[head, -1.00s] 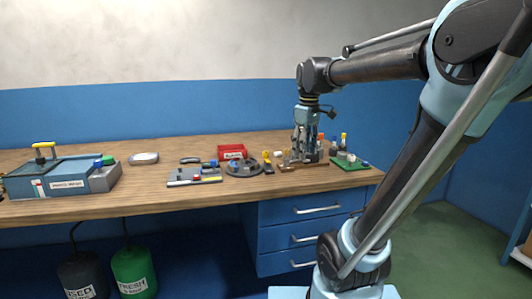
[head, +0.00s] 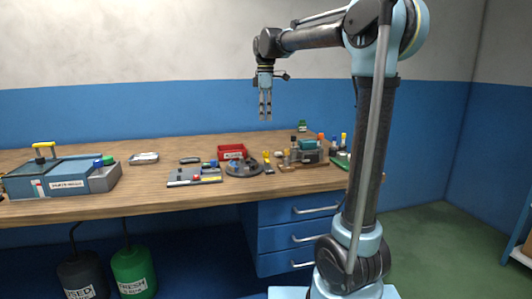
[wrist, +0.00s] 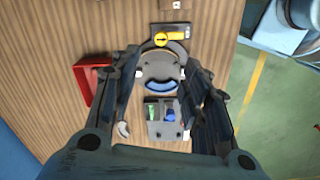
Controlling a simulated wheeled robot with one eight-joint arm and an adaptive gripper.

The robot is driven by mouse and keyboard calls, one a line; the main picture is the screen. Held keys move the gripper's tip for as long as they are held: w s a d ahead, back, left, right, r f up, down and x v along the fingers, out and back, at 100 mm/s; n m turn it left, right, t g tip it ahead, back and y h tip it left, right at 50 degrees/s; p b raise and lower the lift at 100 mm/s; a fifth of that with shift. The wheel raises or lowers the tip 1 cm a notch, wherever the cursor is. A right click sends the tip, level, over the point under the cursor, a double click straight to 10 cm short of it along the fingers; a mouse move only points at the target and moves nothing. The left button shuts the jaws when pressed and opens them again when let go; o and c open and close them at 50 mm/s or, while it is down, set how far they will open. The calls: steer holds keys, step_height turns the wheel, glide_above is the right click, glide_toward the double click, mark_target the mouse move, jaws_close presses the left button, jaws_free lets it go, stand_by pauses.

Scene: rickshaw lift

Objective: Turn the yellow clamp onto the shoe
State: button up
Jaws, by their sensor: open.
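My gripper (head: 265,117) hangs above the bench, fingers down, open and empty. In the wrist view its fingers frame a round grey fixture (wrist: 163,68) far below. A blue curved piece lies on that fixture (wrist: 162,87); it may be the shoe, but I cannot tell for certain. The fixture also shows in the head view (head: 243,170). A yellow lever on a dark base, which looks like the yellow clamp (wrist: 172,36), sits beside the fixture, at the top of the wrist view. It is small in the head view (head: 267,157). My gripper is well clear of both.
A red bin (head: 232,152) stands behind the round fixture. A grey tool plate (head: 194,177) is to its left. A dark block with a teal top (head: 308,152) and several bottles stand to the right. A blue machine (head: 62,178) is far left.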

mark_target(266, 152)
step_height(266, 152, down, 16)
steer(key=shift+r, duration=0.15)
stand_by(0.4)
jaws_close()
